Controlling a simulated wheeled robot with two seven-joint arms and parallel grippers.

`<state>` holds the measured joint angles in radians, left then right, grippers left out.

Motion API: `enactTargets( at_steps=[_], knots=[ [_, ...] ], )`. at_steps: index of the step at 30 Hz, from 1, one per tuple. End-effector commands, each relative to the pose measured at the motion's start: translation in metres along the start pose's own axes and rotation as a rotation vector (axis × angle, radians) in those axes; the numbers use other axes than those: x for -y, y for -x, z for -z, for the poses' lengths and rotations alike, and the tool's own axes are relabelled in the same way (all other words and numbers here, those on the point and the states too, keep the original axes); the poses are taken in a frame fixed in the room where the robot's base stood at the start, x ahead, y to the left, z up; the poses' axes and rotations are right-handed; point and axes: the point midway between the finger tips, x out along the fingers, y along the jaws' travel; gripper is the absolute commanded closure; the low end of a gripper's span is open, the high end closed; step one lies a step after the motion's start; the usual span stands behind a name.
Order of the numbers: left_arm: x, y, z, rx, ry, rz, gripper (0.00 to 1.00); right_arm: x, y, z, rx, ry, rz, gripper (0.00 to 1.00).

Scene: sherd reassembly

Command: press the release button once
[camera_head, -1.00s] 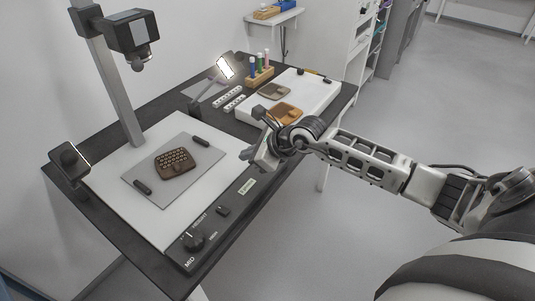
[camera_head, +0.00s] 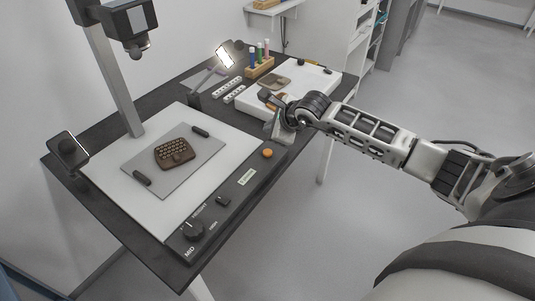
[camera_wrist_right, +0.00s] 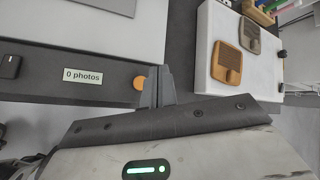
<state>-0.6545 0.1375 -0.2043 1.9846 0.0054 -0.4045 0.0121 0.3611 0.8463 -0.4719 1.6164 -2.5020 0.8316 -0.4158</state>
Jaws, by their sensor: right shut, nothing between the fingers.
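The release button is a round orange button (camera_head: 267,153) at the far right end of the dark control strip (camera_head: 232,193) of the copy stand. It also shows in the right wrist view (camera_wrist_right: 139,83), partly hidden by my fingers. My right gripper (camera_head: 271,134) is shut and empty, just beyond the button in the head view. In the wrist view its fingers (camera_wrist_right: 160,84) are together just right of the button. I cannot tell their height over the table. The strip's small display (camera_wrist_right: 83,76) reads "0 photos". My left gripper is not in view.
A patterned brown sherd (camera_head: 175,153) lies on a grey plate on the white stand base (camera_head: 125,188). The strip also has a knob (camera_head: 192,230) and a black switch (camera_head: 223,201). A white tray with sherds (camera_wrist_right: 228,62) lies beyond my gripper. A camera column stands at left.

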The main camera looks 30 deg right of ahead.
Motion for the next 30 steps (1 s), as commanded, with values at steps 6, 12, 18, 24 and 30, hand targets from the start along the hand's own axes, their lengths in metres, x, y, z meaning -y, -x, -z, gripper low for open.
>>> enactTargets(
  at_steps=[6,12,18,24,30],
  knots=[
    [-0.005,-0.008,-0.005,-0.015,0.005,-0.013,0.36,-0.019,-0.026,0.018,0.000,-0.001,-0.001,1.00],
    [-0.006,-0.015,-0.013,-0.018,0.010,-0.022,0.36,-0.029,-0.039,0.028,0.000,0.000,0.000,1.00],
    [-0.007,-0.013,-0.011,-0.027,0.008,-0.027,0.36,-0.031,-0.042,0.030,0.000,-0.001,0.000,1.00],
    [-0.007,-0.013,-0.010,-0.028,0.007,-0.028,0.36,-0.030,-0.042,0.030,0.001,-0.001,0.000,1.00],
    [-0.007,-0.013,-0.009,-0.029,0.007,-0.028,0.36,-0.030,-0.042,0.030,0.001,-0.001,0.000,1.00]
  ],
)
